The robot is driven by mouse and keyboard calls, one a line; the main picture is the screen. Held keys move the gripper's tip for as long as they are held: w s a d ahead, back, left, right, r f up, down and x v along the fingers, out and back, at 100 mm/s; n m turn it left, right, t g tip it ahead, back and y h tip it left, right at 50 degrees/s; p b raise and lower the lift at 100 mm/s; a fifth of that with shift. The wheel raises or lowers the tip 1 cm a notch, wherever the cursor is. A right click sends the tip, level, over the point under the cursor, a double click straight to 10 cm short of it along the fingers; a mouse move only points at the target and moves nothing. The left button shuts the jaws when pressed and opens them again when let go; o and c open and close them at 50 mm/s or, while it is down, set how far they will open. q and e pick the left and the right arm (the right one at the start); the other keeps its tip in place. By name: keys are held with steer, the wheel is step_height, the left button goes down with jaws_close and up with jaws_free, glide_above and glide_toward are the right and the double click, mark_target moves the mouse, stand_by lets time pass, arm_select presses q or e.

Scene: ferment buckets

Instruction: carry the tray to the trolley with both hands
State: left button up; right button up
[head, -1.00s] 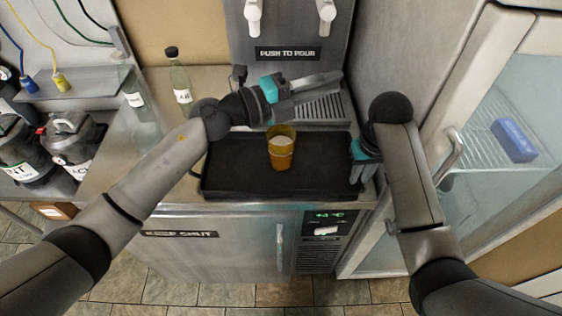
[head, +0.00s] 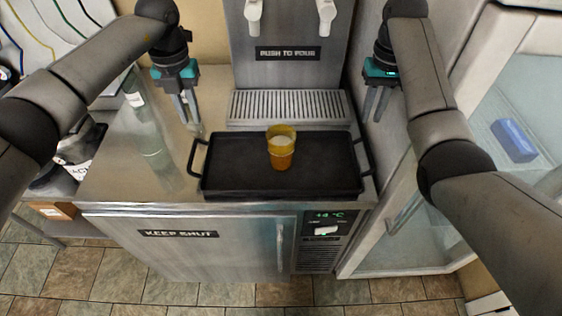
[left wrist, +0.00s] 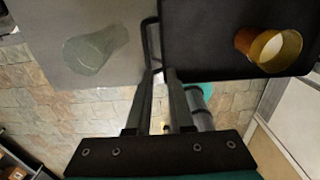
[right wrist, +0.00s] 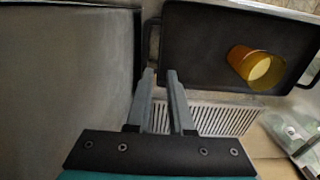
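The black tray (head: 325,172) lies flat on the steel counter, with a loop handle at its left end (head: 197,158) and right end (head: 366,155). An amber cup with a pale foamy top (head: 281,150) stands upright on it. My left gripper (head: 191,126) points down, open and empty, above and behind the left handle. The left wrist view shows that handle (left wrist: 152,42) just beyond the fingertips. My right gripper (head: 371,115) points down, open and empty, above and behind the right handle. The right wrist view shows that handle (right wrist: 150,42) beyond its fingertips. I cannot see a trolley.
The dispenser (head: 288,75) and its drip grille (head: 288,104) stand behind the tray. A clear glass bottle (head: 147,125) is on the counter to the left. A glass-door fridge (head: 490,190) stands close on the right. Tiled floor (head: 120,280) lies in front.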

mark_target(206, 159)
arm_select(q)
steer(key=shift+f, duration=0.1)
arm_select(e)
steer(key=shift+f, duration=0.1)
